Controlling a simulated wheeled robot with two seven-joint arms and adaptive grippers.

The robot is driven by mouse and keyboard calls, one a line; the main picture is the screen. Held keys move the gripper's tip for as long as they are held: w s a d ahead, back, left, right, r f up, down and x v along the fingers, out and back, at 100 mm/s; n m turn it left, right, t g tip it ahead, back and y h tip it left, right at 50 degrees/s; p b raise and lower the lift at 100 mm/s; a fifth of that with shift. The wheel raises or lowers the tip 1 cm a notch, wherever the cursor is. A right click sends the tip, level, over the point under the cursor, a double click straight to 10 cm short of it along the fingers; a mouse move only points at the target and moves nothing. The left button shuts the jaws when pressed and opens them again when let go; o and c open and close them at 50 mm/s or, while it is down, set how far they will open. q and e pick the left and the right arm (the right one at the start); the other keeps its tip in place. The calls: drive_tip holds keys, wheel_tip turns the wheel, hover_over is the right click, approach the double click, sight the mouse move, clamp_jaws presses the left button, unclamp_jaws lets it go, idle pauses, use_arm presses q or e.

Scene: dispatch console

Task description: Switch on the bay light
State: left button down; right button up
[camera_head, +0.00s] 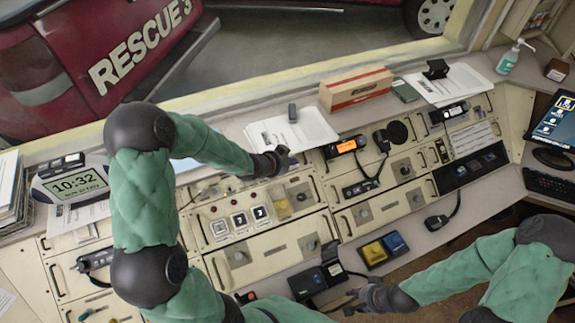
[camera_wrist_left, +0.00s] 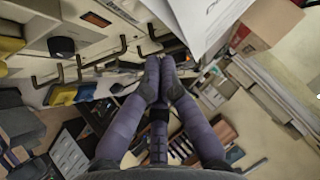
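No label reading bay light can be made out, so I cannot tell which control is its switch. Three square white-framed switches (camera_head: 239,219) sit in a row on the cream console panel, with red round indicators above them. A yellowish translucent cover or block (camera_head: 282,208) is to their right. My left gripper (camera_head: 284,158) is above the rear edge of the console, up and right of the switches, apart from them. In the left wrist view its fingertips (camera_wrist_left: 159,66) meet with nothing between them. My right gripper (camera_head: 352,300) hangs near the console's front edge; its finger opening is unclear.
A radio with an orange display (camera_head: 346,147) and corded handset is right of my left gripper. Papers (camera_head: 292,131) and a brown box (camera_head: 355,88) lie on the rear ledge. Yellow and blue boxes (camera_head: 373,253) sit near the front edge. Drawer-style handles protrude from the panels.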

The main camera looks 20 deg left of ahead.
use_arm(q)
drive_tip(key=s+d+p+v, duration=0.1)
drive_tip(key=v, duration=0.9)
drive_tip(key=shift+s+f+p, duration=0.2)
drive_tip(key=shift+s+p, duration=0.05)
drive_tip(key=shift+p, duration=0.1)
use_arm(e)
drive_tip(key=shift+s+r, duration=0.2)
drive_tip(key=shift+r, duration=0.35)
drive_tip(key=shift+s+r, duration=0.15)
drive_tip(key=shift+r, duration=0.4)
use_arm(q)
drive_tip(key=shift+d, duration=0.15)
use_arm(e)
drive_tip(key=shift+d, duration=0.1)
